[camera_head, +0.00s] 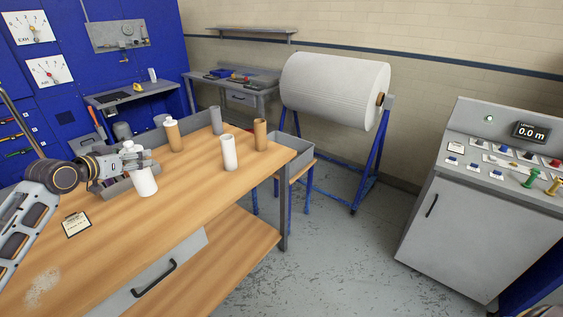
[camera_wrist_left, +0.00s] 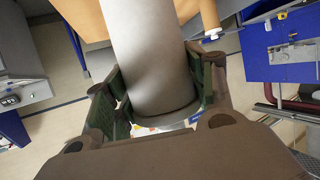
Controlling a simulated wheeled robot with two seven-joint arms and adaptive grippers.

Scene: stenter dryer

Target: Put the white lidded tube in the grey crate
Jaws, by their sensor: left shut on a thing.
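The white lidded tube (camera_head: 145,183) is upright, or nearly so, over the near left part of the wooden bench. My left gripper (camera_head: 140,161) is shut on its upper part. In the left wrist view a pale cylinder (camera_wrist_left: 150,50) sits between the two fingers of my left gripper (camera_wrist_left: 158,85). I cannot tell whether the tube's base touches the bench.
On the bench (camera_head: 195,205) stand a brown tube with a white cap (camera_head: 173,136), a grey tube (camera_head: 216,121), a white tube (camera_head: 228,153) and a brown tube (camera_head: 260,134). A clipboard (camera_head: 76,224) lies at the left. The bench's front middle is clear.

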